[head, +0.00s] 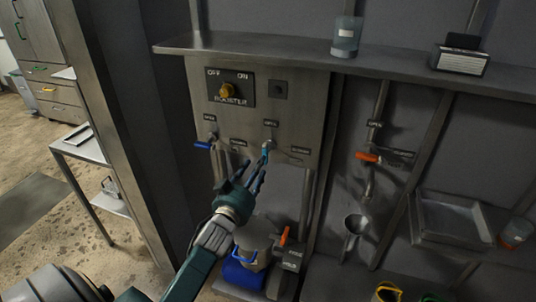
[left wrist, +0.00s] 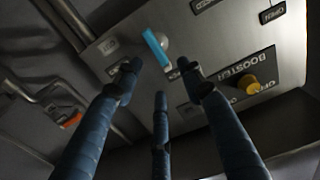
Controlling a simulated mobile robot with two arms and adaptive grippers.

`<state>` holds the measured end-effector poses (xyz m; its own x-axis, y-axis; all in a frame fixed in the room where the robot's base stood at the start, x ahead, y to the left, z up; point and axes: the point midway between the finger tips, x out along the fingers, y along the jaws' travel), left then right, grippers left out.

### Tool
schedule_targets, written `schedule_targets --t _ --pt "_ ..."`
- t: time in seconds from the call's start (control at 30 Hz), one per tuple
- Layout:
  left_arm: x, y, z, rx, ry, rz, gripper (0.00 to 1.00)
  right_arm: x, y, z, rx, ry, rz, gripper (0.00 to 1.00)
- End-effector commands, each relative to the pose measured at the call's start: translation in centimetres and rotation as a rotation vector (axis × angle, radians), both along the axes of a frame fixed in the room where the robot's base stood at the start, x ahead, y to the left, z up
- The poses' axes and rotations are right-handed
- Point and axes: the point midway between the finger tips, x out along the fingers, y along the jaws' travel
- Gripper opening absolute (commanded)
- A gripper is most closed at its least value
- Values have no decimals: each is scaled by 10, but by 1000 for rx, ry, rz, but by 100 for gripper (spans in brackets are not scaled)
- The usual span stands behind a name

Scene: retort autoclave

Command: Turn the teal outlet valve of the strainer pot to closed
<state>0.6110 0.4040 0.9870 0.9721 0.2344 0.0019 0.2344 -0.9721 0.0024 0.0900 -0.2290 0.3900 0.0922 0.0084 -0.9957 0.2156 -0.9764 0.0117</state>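The teal valve handle (head: 265,154) hangs from a pivot on the grey panel, pointing down and slightly left in the head view. A label reading OPEN sits above it and another small label, hard to read, sits to its right. My left gripper (head: 256,176) is just below the handle with its fingers pointing up at it. In the left wrist view the teal handle (left wrist: 156,48) lies beyond the spread fingertips of the gripper (left wrist: 160,82), with nothing between the fingers. I cannot tell whether a fingertip touches it. My right gripper is not in view.
A blue handle (head: 202,145) is left of the teal one. A yellow BOOSTER knob (head: 227,90) sits above. An orange handle (head: 367,157) is on a pipe at right. A shelf (head: 290,51) runs overhead with a jar (head: 346,38). A blue-and-grey unit (head: 243,272) stands below.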

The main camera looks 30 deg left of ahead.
Motion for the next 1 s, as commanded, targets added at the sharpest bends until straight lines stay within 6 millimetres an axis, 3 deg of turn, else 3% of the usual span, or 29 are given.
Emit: schedule_targets --t 0.2,0.4,0.8,1.0 --pt "43 10 2 0 -1 -1 40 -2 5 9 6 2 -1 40" --pt "68 16 1 1 0 0 40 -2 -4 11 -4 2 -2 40" --pt "76 18 -1 1 1 -1 40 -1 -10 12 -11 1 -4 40" --pt "76 18 -1 1 1 -1 2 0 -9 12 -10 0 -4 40"
